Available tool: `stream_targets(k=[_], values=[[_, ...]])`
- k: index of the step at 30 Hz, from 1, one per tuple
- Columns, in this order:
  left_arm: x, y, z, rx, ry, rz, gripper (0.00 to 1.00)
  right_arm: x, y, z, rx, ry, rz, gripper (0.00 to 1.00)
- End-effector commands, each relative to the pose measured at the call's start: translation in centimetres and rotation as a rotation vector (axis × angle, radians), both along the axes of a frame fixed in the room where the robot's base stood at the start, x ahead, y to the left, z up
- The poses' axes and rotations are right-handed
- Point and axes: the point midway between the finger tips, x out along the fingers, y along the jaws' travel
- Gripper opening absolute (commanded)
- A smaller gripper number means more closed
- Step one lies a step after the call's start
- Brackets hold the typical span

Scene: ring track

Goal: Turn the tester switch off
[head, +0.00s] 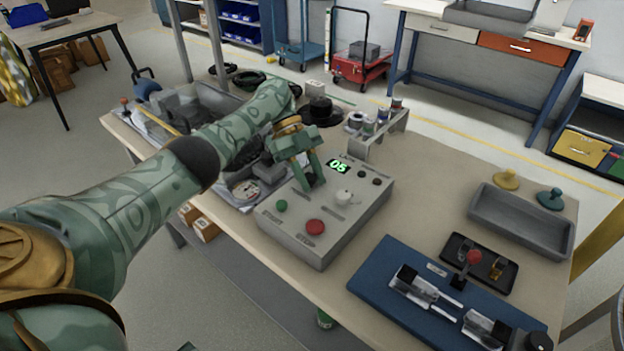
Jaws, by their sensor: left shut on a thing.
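The tester (335,225) is a grey box on the table, with a lit green display reading 05, a green button (282,205), a red button (315,227), a pale knob (344,196) and small dark knobs on its sloped top. My left gripper (316,183) reaches over the box from the far left. Its fingers point down and are shut at the panel, left of the display, on the tester switch, which they mostly hide. Whether the switch is on or off cannot be told. My right gripper is not in view.
A blue board with a clamp fixture (385,282) and a red-knobbed lever (474,257) lies to the right. An empty grey tray (520,222) is beyond it.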

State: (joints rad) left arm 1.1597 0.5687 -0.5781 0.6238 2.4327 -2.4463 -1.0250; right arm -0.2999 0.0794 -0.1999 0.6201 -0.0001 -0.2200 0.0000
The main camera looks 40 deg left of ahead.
Motion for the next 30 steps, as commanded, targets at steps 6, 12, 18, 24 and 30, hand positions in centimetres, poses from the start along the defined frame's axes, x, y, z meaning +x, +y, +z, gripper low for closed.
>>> stream_targets(k=[6, 12, 18, 24, 30], values=[[0.07, -0.05, -0.14, 0.000, 0.000, -0.127, 0.06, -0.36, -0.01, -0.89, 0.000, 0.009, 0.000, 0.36], [0.02, -0.02, -0.06, 0.000, 0.001, -0.194, 0.06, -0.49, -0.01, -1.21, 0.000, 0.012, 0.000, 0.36], [-0.02, -0.01, -0.01, 0.001, 0.000, -0.223, 0.06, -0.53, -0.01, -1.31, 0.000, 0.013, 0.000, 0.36], [-0.04, -0.01, -0.02, 0.002, 0.001, -0.226, 0.06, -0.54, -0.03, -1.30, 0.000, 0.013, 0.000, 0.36], [-0.05, 0.00, -0.04, 0.002, 0.001, -0.226, 0.34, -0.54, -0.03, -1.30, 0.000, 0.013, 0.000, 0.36]])
